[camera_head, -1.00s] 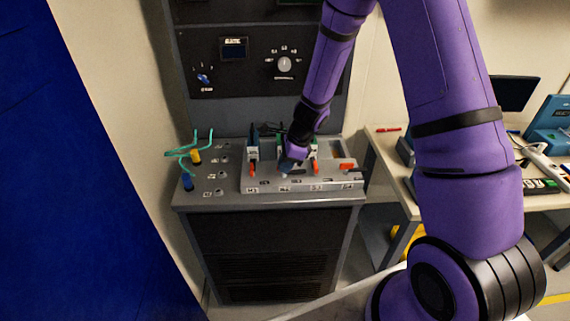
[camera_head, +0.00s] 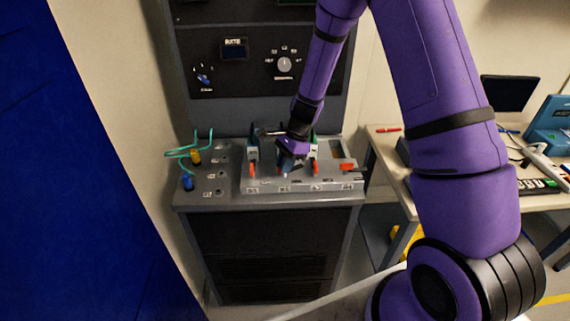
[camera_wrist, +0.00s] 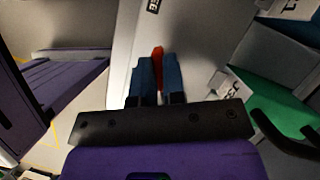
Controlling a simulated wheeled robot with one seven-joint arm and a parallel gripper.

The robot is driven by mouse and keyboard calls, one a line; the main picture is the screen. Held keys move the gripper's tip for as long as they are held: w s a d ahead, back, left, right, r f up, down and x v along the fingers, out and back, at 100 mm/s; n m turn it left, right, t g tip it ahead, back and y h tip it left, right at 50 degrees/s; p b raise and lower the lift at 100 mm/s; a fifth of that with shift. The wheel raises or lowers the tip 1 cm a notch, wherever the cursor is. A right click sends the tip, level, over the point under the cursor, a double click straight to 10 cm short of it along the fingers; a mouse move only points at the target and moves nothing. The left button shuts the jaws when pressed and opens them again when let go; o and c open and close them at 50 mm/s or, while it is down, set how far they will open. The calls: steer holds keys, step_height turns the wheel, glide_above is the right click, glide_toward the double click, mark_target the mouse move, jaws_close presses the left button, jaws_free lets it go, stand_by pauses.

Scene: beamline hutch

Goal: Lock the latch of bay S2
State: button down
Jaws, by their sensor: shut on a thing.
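My gripper (camera_head: 287,169) is at the grey bay block (camera_head: 300,187) on the bench, at its second bay from the left. In the wrist view its two blue fingers (camera_wrist: 159,82) are shut on a red-orange latch lever (camera_wrist: 158,55), whose end shows between and beyond them. The gripper mostly hides this latch and its bay in the head view. The bay labels are too small to read surely, so I cannot confirm S2. Other orange latches stand upright at the left (camera_head: 252,170) and right (camera_head: 315,168) of my gripper. The far-right orange latch (camera_head: 347,166) lies flat.
Green cables with yellow and blue plugs (camera_head: 187,182) stand left of the block. A dark panel with a knob (camera_head: 284,65) rises behind. A side table (camera_head: 385,145) with equipment is at the right, and a blue panel (camera_head: 90,180) fills the left.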

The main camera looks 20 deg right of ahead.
steer(key=n+g, duration=0.1)
steer(key=n, duration=0.2)
steer(key=n+g+h, duration=0.1)
steer(key=n, duration=0.2)
steer(key=shift+w, duration=0.1)
steer(key=n+h, duration=0.1)
steer(key=n, duration=0.2)
steer(key=n+g+h, duration=0.1)
steer(key=n, duration=0.1)
steer(key=shift+a+n, duration=0.1)
steer(key=shift+n, duration=0.3)
steer(key=c, duration=1.2)
jaws_free()
steer(key=shift+w+r, duration=0.1)
steer(key=v, duration=1)
steer(key=shift+w+r, duration=0.15)
steer(key=shift+w, duration=0.15)
